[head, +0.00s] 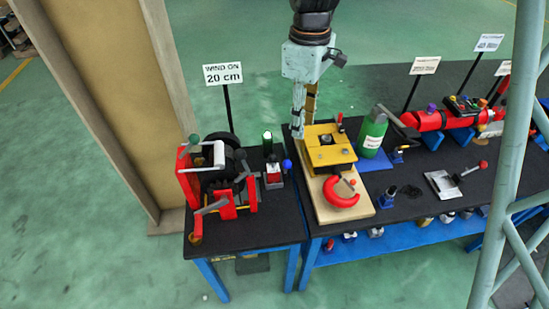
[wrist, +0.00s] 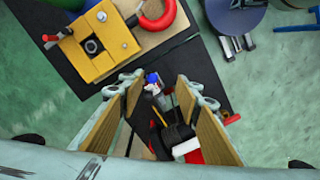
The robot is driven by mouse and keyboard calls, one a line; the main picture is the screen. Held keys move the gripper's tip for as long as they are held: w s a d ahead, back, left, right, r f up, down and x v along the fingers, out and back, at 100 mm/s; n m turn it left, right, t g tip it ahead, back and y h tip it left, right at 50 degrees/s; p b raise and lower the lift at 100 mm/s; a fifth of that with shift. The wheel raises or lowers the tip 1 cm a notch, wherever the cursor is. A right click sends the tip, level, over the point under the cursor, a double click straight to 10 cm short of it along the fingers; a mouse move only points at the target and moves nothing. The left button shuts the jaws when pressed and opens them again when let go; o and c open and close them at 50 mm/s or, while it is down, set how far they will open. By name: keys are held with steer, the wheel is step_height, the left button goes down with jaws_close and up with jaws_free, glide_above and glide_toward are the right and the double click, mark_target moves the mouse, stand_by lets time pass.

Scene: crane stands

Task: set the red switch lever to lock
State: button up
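I cannot tell for certain which part is the red switch lever. A small lever with a red handle stands upright at the back corner of a yellow block (head: 330,157); its red handle (head: 340,119) also shows in the wrist view (wrist: 49,38), beside the yellow block (wrist: 85,48). Another lever with a red knob (head: 483,164) rises from a pale plate (head: 443,185) further right. My gripper (head: 304,130) points down beside the yellow block, apart from both levers. In the wrist view my gripper (wrist: 162,100) has its two fingers spread, with nothing held between them.
A red and black winch (head: 218,180) stands on the left table, beside a small box with a red part (head: 273,172) and a blue knob (head: 287,164). A red shackle (head: 341,192) lies before the yellow block. A green bottle (head: 372,132) stands right of it.

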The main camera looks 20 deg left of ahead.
mark_target(273, 155)
steer(key=w+a+f+n, duration=0.3)
steer(key=a+f, duration=0.5)
steer(key=a, duration=0.2)
steer(key=shift+w+a+f+b, duration=0.25)
steer(key=shift+w+f+b, duration=0.05)
steer(key=shift+w, duration=0.1)
steer(key=shift+f+b, duration=0.55)
steer(key=shift+f, duration=6.35)
steer(key=c, duration=0.9)
